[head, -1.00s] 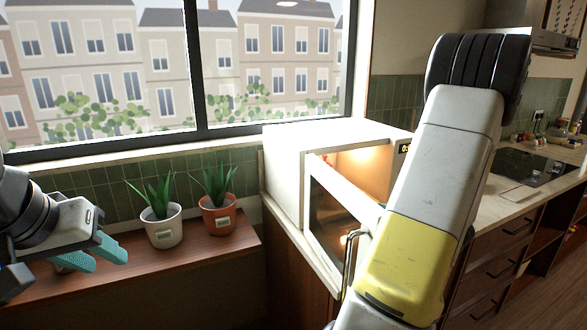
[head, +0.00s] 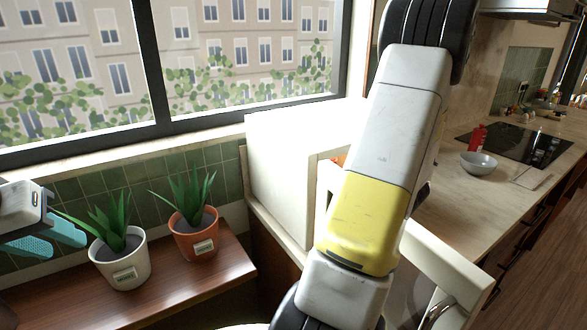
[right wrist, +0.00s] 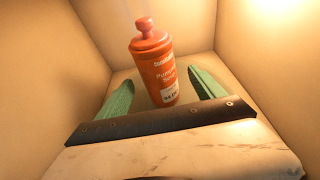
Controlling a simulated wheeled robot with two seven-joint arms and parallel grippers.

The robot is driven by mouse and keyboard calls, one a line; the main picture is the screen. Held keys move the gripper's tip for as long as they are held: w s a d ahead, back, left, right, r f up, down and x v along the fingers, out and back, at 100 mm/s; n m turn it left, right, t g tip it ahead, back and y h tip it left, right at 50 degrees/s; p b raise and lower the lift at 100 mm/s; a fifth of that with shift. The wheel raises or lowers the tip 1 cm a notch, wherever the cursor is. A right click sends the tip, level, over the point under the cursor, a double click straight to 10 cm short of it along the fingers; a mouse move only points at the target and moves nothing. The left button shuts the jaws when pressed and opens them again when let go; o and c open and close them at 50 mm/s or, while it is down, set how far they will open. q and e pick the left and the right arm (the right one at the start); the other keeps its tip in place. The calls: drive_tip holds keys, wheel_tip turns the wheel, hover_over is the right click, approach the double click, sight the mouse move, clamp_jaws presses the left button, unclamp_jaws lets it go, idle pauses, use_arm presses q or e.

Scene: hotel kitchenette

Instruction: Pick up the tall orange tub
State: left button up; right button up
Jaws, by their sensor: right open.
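The tall orange tub (right wrist: 157,75), with a knobbed lid and a pumpkin soup label, stands inside the pale lit microwave cavity in the right wrist view. My right gripper (right wrist: 163,88) is open, with one green finger on each side of the tub's lower part. I cannot tell whether either finger touches it. In the head view my right arm covers the microwave (head: 285,165) opening, hiding the tub and that gripper. My left gripper (head: 62,240) is at the left edge, partly cut off, with its teal fingers apart and nothing seen between them.
The open microwave door (head: 445,268) stands at lower right beside my arm. A white potted plant (head: 122,268) and an orange potted plant (head: 196,240) stand on the wooden shelf (head: 190,285), near my left gripper. A grey bowl (head: 478,163) and red bottle (head: 478,137) are on the counter.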

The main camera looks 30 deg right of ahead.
drive_tip(key=x, duration=0.7)
drive_tip(key=shift+w+a+f, duration=0.1)
drive_tip(key=shift+w+a, duration=0.05)
drive_tip(key=shift+w, duration=0.05)
clamp_jaws()
